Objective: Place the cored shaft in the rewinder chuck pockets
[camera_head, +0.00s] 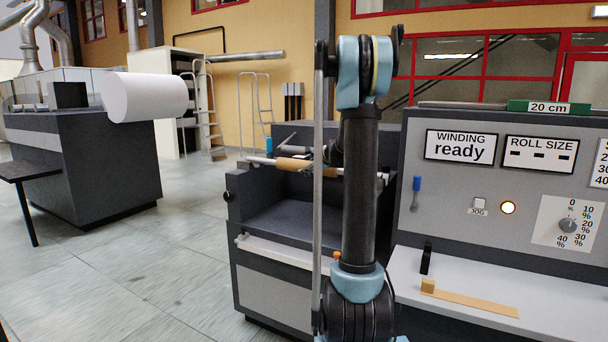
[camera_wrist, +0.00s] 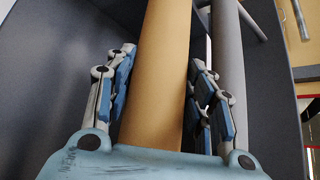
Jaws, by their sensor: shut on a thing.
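The cored shaft is a silver rod with a brown core (camera_head: 293,165) on it. In the head view it lies level across the upper part of the dark grey rewinder (camera_head: 244,207), its bare left end sticking out to the left. In the wrist view my gripper (camera_wrist: 160,95) has its jointed blue and grey fingers on both sides of the brown core (camera_wrist: 158,55), shut on it. My arm hides the gripper and part of the shaft in the head view. I cannot tell whether the shaft's ends touch the chuck pockets.
A grey bar (camera_wrist: 229,75) runs beside the core in the wrist view. The control panel (camera_head: 455,190) at right reads "WINDING ready", above a pale shelf (camera_head: 480,283) with a wooden strip (camera_head: 475,300). A white roll (camera_head: 145,97) is at left. The floor (camera_head: 130,265) between is clear.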

